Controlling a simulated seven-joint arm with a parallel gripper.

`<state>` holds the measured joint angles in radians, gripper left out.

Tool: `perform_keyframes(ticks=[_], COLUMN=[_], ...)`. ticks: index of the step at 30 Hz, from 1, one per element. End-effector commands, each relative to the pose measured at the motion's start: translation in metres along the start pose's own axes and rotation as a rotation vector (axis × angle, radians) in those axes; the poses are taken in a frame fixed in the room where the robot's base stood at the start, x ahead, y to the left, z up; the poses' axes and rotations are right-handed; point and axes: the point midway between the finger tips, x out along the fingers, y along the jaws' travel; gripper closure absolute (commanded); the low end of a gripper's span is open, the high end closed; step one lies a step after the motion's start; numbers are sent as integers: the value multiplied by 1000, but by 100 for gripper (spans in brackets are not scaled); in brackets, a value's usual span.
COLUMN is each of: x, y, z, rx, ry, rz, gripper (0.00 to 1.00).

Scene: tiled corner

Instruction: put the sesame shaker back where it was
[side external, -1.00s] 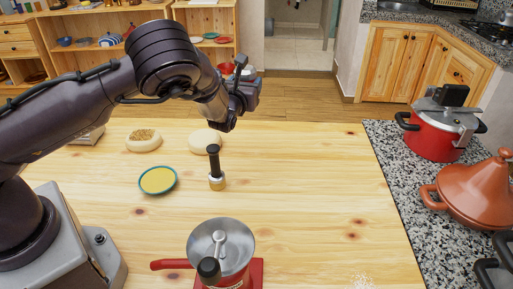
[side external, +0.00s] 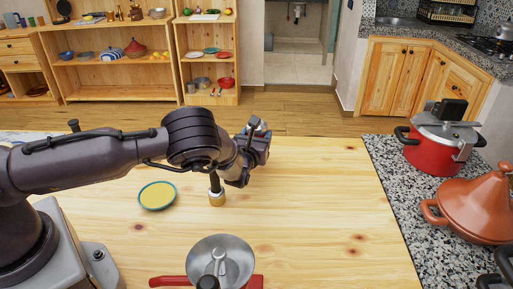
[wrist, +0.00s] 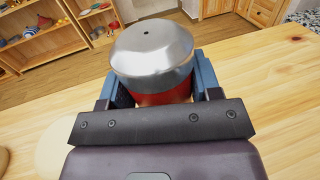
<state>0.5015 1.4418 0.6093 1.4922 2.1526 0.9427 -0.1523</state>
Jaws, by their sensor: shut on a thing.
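The sesame shaker (wrist: 152,60) shows in the wrist view as a domed metal cap with one small hole above a red body. My gripper (wrist: 152,92) is shut around the red body, with a finger on each side. In the side external view my gripper (side external: 258,133) is at the table's far part, behind and right of the dark-handled tool. There the shaker is mostly hidden by the gripper. Whether its base touches the table cannot be told.
The dark-handled tool (side external: 216,197) stands upright near a teal-rimmed dish (side external: 157,196) of yellow filling. A metal pan (side external: 222,262) with a red handle is in front. A red cooker (side external: 432,152) and a tagine (side external: 478,208) stand right. The table's right half is clear.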

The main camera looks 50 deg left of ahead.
Motion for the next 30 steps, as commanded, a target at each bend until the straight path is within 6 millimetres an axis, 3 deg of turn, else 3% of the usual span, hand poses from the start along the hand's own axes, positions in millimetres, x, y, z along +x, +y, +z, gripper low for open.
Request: perform_keyframes(ticks=[7,19,20,22,23,30], x=[0,0,0,0,0,0], y=[0,0,0,0,0,0], z=[-32,-38,-38,-38,-38,-37], rx=[0,0,0,0,0,0], ry=[0,-1,0,0,1,1], rz=[0,1,1,1,1,1], gripper=[70,70,38,22,17,17])
